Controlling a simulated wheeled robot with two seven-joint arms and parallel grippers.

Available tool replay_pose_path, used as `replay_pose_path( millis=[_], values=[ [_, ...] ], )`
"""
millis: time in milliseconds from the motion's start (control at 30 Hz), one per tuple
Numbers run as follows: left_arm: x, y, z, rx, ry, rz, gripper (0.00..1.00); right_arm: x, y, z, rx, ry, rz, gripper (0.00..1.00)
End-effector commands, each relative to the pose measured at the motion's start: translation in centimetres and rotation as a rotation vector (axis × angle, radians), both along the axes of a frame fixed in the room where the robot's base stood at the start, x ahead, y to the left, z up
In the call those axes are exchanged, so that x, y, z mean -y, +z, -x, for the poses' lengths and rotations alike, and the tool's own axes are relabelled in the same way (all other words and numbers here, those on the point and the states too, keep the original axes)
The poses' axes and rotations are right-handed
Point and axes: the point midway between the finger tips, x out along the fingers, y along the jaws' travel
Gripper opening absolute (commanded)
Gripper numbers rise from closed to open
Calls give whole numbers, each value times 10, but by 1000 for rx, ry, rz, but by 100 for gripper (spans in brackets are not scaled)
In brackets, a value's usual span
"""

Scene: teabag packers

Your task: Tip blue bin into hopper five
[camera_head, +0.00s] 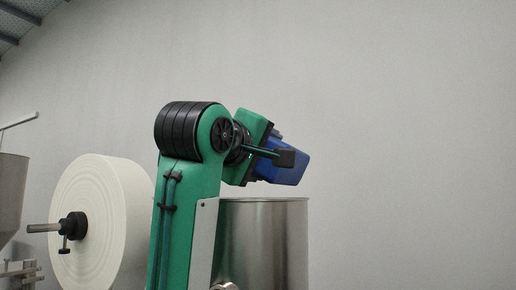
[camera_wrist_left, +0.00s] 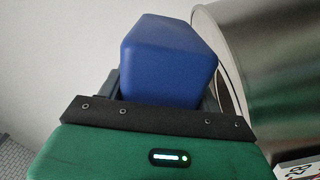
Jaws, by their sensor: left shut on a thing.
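A blue bin (camera_head: 285,163) is held in my left gripper (camera_head: 268,154), raised above the rim of a metal hopper (camera_head: 265,235) in the head view. The bin is tilted. In the left wrist view the bin (camera_wrist_left: 165,60) sits beyond the dark edge of my gripper, with the shiny hopper (camera_wrist_left: 285,75) beside it on the right. My left gripper is shut on the bin; its fingertips are mostly hidden by the arm and the bin. The bin's inside and the hopper's inside do not show. No number is readable on the hopper. My right gripper is not in view.
A large white paper roll (camera_head: 100,220) on a dark spindle (camera_head: 70,228) stands left of my arm. Part of another metal hopper (camera_head: 10,200) shows at the left edge. A plain grey wall fills the back; the space right of the hopper looks clear.

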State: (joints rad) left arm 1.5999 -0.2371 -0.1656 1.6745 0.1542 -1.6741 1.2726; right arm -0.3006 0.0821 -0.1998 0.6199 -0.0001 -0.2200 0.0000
Motion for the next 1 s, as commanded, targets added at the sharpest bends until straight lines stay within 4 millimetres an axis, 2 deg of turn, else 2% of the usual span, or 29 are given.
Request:
replay_pose_path(
  millis=[333,700,1000],
  values=[
    [0,1,1,2,-1,3,24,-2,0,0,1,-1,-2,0],
    [3,-6,1,-60,-2,155,24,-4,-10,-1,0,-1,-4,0],
    [3,-5,0,-63,-1,162,24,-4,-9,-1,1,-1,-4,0]
  ],
)
